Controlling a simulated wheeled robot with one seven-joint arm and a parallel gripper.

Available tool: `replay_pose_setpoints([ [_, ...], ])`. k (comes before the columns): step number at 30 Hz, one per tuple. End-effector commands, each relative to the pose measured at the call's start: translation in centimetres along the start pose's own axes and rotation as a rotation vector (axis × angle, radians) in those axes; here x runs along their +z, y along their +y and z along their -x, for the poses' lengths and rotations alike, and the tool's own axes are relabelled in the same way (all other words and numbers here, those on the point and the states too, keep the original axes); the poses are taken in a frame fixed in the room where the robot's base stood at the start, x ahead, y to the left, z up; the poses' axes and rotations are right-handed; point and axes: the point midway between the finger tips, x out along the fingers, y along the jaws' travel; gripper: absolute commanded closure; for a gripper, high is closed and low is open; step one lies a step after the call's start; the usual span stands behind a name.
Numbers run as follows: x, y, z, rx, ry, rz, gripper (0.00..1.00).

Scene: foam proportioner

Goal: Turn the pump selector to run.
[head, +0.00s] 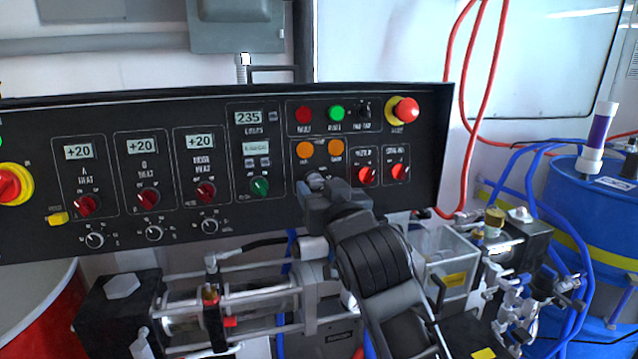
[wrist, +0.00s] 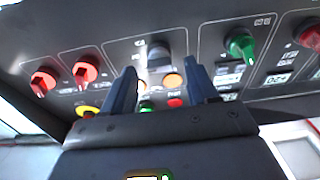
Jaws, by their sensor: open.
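A grey selector knob (head: 318,180) sits on the black control panel (head: 270,222), below two orange lights. It looks like the pump selector, but its label is too small to read. In the wrist view the dark knob (wrist: 158,56) shows just beyond my fingertips, roughly centred between them. My gripper (head: 326,190) is open at the panel, and its two fingers (wrist: 161,73) are spread apart in the wrist view. I cannot tell whether a finger touches the knob. My gripper partly hides the knob in the head view, and its pointer direction cannot be read.
A green knob (head: 259,186) is left of my gripper, and two red knobs (head: 367,175) are right of it. A red emergency button (head: 403,110) is at the panel's upper right. Pipes and pump parts (head: 230,300) stand below the panel. A blue drum (head: 590,220) is at right.

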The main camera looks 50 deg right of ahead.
Motion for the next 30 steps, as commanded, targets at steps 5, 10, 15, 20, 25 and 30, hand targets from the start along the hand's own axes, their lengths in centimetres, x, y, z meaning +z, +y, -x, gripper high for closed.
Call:
replay_pose_setpoints([
  [5,-0.02,0.05,-1.26,0.001,-0.001,0.0,0.42],
  [10,0.03,0.04,-1.41,0.001,0.0,0.0,0.42],
  [15,0.02,0.03,-1.39,0.0,0.0,0.0,0.47],
  [20,0.02,0.02,-1.38,0.0,0.0,0.0,0.63],
  [25,0.02,0.01,-1.37,0.0,0.0,0.0,0.79],
  [30,0.02,0.01,-1.37,0.0,0.0,0.0,0.95],
])
